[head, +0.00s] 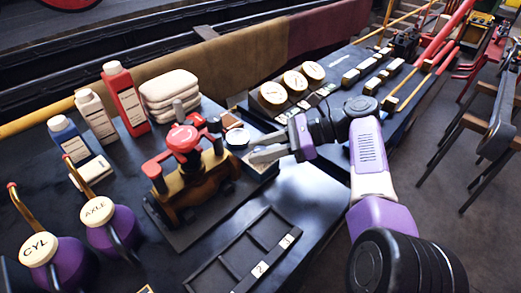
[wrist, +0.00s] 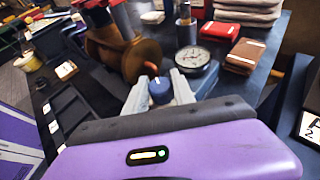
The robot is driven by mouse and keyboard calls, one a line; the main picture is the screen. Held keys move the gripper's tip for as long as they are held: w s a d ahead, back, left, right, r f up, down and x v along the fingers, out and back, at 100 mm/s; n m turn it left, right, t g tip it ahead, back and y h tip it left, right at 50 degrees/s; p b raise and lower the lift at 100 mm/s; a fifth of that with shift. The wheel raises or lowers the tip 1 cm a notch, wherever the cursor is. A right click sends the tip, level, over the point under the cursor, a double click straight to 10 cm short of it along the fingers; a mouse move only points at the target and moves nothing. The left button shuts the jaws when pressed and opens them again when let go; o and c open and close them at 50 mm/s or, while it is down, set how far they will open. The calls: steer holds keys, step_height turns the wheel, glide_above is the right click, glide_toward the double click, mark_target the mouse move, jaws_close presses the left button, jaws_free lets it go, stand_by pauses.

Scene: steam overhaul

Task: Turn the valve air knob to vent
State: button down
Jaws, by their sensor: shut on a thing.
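A dark blue knob (wrist: 160,92) with a small white mark on its top sits between my gripper's two grey fingers in the wrist view. My gripper (head: 254,149) is shut on this knob, with a finger on each side. In the head view the fingers reach left over a small blue box (head: 262,171) and hide the knob. A round pressure gauge (wrist: 192,57) stands just beyond the fingers; it also shows in the head view (head: 237,138). Any lettering around the knob cannot be read.
A brass valve assembly with a red top (head: 183,138) stands close left of my gripper. A black divided tray (head: 215,262) lies in front. Bottles (head: 124,98), folded cloths (head: 170,88) and two purple oil cans (head: 70,262) stand left. Three round gauges (head: 273,95) are on the far bench.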

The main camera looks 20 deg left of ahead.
steer(key=c, duration=1.1)
jaws_free()
steer(key=shift+o, duration=0.2)
steer(key=v, duration=0.7)
steer(key=shift+w+d+b, duration=0.15)
steer(key=shift+d+b, duration=0.15)
steer(key=shift+b, duration=0.15)
steer(key=shift+r, duration=0.1)
